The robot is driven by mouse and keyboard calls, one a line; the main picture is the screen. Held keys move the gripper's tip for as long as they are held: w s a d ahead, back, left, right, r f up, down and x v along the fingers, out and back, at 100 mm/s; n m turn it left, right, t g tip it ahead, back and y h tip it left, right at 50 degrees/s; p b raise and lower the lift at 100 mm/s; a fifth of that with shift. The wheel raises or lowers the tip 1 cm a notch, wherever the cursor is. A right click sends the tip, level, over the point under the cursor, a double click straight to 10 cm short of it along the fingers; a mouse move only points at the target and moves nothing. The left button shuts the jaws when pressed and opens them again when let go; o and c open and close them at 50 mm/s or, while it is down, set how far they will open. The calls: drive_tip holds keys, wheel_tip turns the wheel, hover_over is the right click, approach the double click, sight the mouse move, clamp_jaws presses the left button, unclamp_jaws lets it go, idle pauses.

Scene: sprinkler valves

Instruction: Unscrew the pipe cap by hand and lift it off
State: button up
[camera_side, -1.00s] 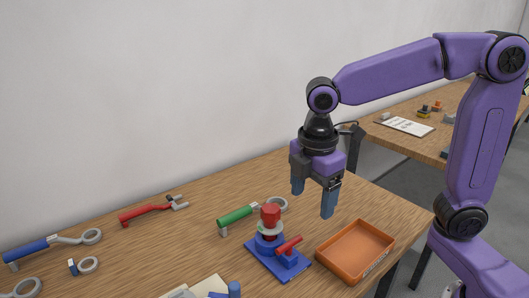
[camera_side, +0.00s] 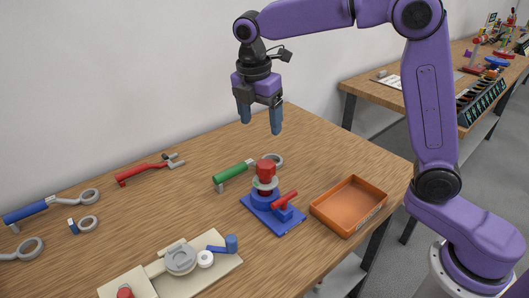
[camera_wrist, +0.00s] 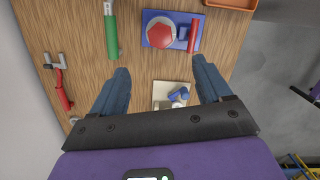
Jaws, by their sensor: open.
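The red pipe cap (camera_side: 265,167) sits upright on a pale flange of a fitting on a blue base (camera_side: 286,226). A red lever (camera_side: 285,200) is mounted beside it on the same base. In the wrist view the cap (camera_wrist: 161,32) shows from above, with the red lever (camera_wrist: 194,36) to its right. My gripper (camera_side: 261,127) hangs pointing down above the cap in the side view, clear of it. Its two blue fingers are apart with nothing between them; in the wrist view the fingertips (camera_wrist: 161,66) are apart below the cap in the picture.
An empty orange tray (camera_side: 348,207) stands right of the blue base. A green-handled wrench (camera_side: 236,176) lies close behind-left. A red wrench (camera_side: 146,171) and a blue wrench (camera_side: 28,211) lie further left. A beige board with a valve (camera_side: 181,259) is at the front.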

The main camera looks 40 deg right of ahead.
sight(266, 163)
drive_tip(key=f, duration=0.4)
drive_tip(key=d+f, duration=0.1)
drive_tip(key=f, duration=0.4)
drive_tip(key=d+f, duration=0.1)
drive_tip(key=f, duration=0.4)
drive_tip(key=shift+w+f, duration=0.2)
drive_tip(key=shift+w, duration=0.05)
drive_tip(key=c, duration=1.2)
drive_tip(key=shift+o, duration=0.2)
drive_tip(key=n, duration=0.4)
drive_tip(key=shift+n+t+y, duration=0.3)
drive_tip(key=shift+n+t, duration=0.1)
drive_tip(key=n, duration=0.3)
drive_tip(key=shift+r+n, duration=0.1)
drive_tip(key=shift+n, duration=0.2)
drive_tip(key=n+y, duration=0.1)
drive_tip(key=n, duration=0.3)
drive_tip(key=shift+t, duration=0.4)
drive_tip(key=n+y, duration=0.1)
drive_tip(key=n, duration=0.3)
drive_tip(key=shift+n, duration=0.4)
drive_tip(key=shift+d+r, duration=0.1)
drive_tip(key=shift+r, duration=1.9)
